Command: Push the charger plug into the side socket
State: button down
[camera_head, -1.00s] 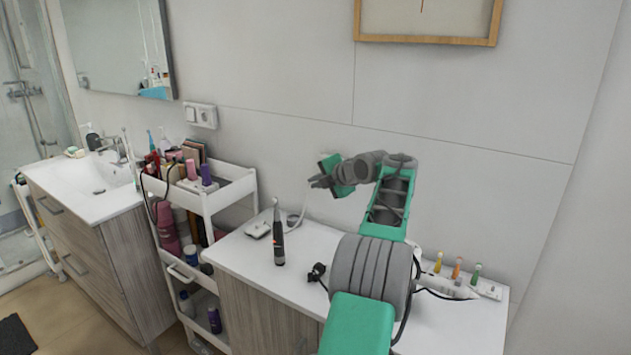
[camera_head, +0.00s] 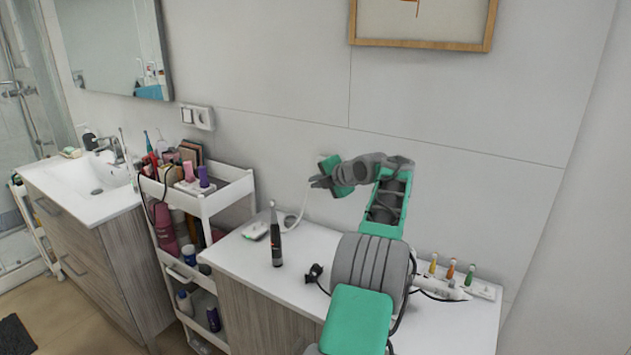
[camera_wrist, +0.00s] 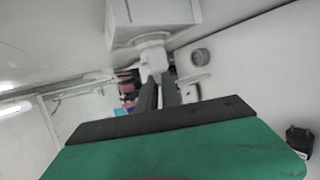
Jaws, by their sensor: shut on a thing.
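My gripper (camera_head: 316,182) is raised above the counter, close in front of the wall, and points left. In the wrist view its dark fingers (camera_wrist: 160,92) are shut on the white charger plug (camera_wrist: 153,56). The wall socket box (camera_head: 198,116) is up and left of the gripper, above the cart, with a clear gap in the head view. A white boxy shape (camera_wrist: 152,15) shows just beyond the plug; I cannot tell whether it belongs to it.
A dark electric toothbrush (camera_head: 276,238) stands on the counter (camera_head: 245,262). A black plug (camera_head: 314,273) lies nearby. A white cart (camera_head: 208,205) full of cosmetics stands left of the counter.

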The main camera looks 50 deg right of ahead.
jog(key=shift+d, duration=0.1)
jog(key=c, duration=2)
grip_release()
jog(key=o, duration=0.5)
jog(key=b+v, duration=0.1)
jog(key=v, duration=0.6)
jog(key=shift+s+r+b, duration=0.15)
jog(key=shift+s+b, duration=0.15)
jog(key=shift+s, duration=0.05)
